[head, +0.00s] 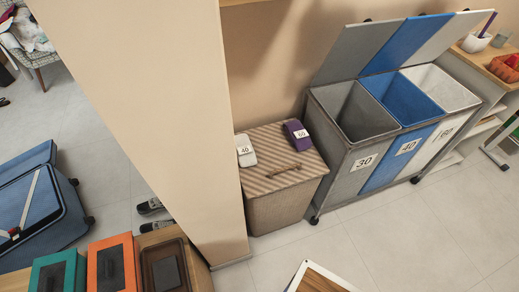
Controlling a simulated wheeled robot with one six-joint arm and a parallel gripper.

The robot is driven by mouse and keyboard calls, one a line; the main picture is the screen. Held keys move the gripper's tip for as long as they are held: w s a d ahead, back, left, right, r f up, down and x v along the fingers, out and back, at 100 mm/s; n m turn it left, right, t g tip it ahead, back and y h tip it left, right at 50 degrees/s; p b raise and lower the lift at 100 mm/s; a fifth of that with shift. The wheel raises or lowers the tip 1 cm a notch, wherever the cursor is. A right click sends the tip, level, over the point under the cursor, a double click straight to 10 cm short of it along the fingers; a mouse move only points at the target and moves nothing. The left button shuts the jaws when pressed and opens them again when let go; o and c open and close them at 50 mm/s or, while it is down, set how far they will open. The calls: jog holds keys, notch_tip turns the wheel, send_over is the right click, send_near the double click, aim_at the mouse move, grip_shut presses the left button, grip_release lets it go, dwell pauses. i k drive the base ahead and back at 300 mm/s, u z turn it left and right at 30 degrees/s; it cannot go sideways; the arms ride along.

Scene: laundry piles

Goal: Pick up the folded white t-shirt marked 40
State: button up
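The folded white t-shirt (246,155) lies on the left part of a striped lid, with a small tag reading 40 on it. A folded purple garment (297,135) lies on the same lid to its right, with a tag that seems to read 60. The two are apart. Both rest on the lidded wicker hamper (283,206), whose brown handle (284,171) lies in front of them. My gripper is not in view.
Right of the hamper stands a wheeled sorter with open grey (365,118), blue (411,97) and white bins marked 30, 40 and 60. A wall end (185,120) stands left of the hamper. A blue suitcase (38,210) and coloured boxes (112,265) are at left. Tiled floor in front is mostly clear.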

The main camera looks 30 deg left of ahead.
aim_at(247, 157)
jog(key=z, duration=0.85)
jog(key=i, duration=2.25)
jog(key=u, duration=3.75)
